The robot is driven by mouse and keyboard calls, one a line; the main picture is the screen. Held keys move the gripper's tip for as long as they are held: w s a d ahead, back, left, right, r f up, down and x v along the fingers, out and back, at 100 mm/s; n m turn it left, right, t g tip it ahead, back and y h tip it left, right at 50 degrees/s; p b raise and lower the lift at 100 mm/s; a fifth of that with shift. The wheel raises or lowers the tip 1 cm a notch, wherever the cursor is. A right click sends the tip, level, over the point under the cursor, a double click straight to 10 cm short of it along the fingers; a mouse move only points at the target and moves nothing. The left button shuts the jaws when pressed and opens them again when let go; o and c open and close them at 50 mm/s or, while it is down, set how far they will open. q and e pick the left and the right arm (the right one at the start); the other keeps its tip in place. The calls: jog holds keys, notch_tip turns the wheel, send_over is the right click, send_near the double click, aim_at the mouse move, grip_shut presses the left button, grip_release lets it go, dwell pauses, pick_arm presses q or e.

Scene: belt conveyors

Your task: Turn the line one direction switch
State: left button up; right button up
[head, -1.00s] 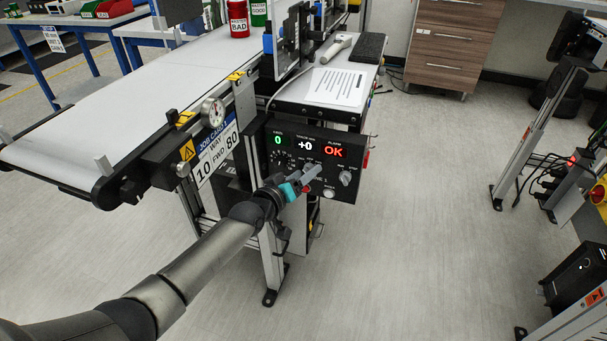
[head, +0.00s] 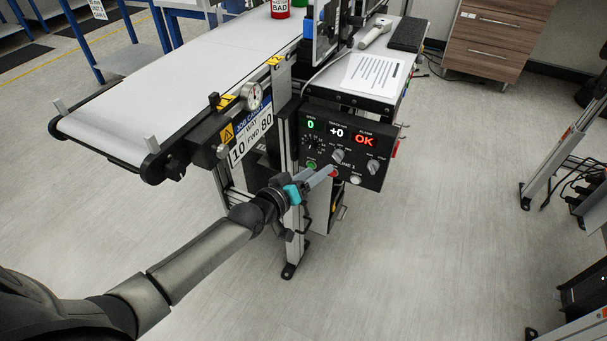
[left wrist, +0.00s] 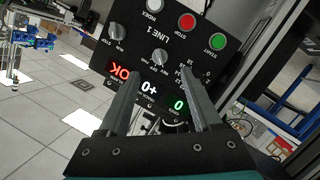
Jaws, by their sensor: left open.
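The line one control panel is a black box (head: 384,183) on the conveyor's front end. Its middle grey knob (head: 338,156), apparently the direction switch, also shows in the left wrist view (left wrist: 160,58); its small labels are hard to read. My left gripper (head: 332,171) is in front of the panel's lower part, overlapping the red button from this angle. In the left wrist view, the open, empty left gripper (left wrist: 160,73) has its fingers on either side of the middle knob's line, and the panel appears upside down. Contact with the knob is not visible. My right gripper is out of view.
A second grey knob (head: 373,167) is right of the middle one. A green button (head: 311,165) and white button (head: 355,180) are along the bottom. The displays read 0, +0 and OK. The conveyor belt (head: 150,100) extends left; the floor in front is clear.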

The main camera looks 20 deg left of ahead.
pick_arm(q)
jog(key=shift+p+v, duration=0.5)
jog(key=shift+v, duration=1.5)
